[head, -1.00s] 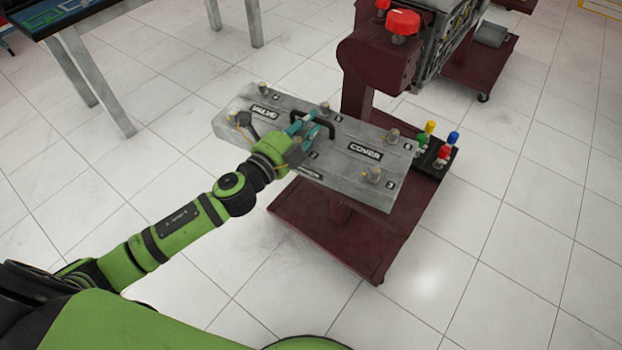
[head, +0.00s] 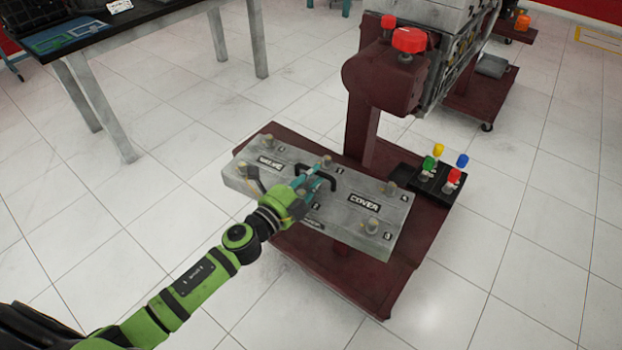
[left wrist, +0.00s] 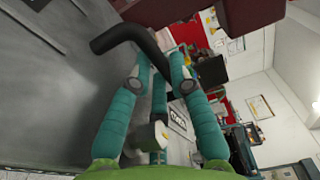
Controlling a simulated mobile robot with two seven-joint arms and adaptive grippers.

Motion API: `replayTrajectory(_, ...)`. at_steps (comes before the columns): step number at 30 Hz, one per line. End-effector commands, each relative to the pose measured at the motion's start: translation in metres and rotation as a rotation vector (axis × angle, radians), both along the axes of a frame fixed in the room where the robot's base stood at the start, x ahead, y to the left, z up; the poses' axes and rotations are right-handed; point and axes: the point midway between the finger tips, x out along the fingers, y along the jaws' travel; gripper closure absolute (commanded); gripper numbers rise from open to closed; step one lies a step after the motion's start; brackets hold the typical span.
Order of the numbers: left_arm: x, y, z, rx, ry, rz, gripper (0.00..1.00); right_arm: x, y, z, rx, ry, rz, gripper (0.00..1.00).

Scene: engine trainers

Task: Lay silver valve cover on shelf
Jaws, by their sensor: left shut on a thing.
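The silver valve cover (head: 335,200) is a long grey block with bolts, a black handle on top and "VALVE COVER" labels. It is over the dark red base shelf (head: 345,275) of the engine stand in the head view. My left gripper (head: 318,180) is shut on the cover's black handle. In the left wrist view the teal fingers (left wrist: 160,75) close around the black handle (left wrist: 125,38), with the cover's grey top (left wrist: 60,80) beside them. I cannot tell whether the cover's underside touches the shelf. My right gripper is not in view.
The stand's red post (head: 361,135) and red knob (head: 409,40) rise behind the cover. A black block with coloured pegs (head: 440,178) sits at the shelf's right edge. A table (head: 150,25) stands at upper left. The tiled floor around the stand is clear.

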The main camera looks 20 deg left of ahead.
Motion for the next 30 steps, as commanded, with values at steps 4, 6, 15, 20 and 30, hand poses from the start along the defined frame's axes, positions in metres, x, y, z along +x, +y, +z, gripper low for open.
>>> replayTrajectory(4,0.001,0.000,0.006,-0.001,-0.009,-0.001,1.00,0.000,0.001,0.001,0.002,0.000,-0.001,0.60)
replayTrajectory(6,0.001,0.000,0.005,-0.001,-0.009,-0.001,1.00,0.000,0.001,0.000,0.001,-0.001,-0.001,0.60)
replayTrajectory(15,0.000,0.000,0.000,0.000,0.000,0.001,0.56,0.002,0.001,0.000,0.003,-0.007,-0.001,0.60)
replayTrajectory(20,0.000,0.000,0.000,0.000,0.000,0.001,0.56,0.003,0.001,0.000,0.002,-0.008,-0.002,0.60)
replayTrajectory(30,-0.034,0.012,-0.001,0.000,0.003,0.000,0.56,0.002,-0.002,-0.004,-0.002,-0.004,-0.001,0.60)
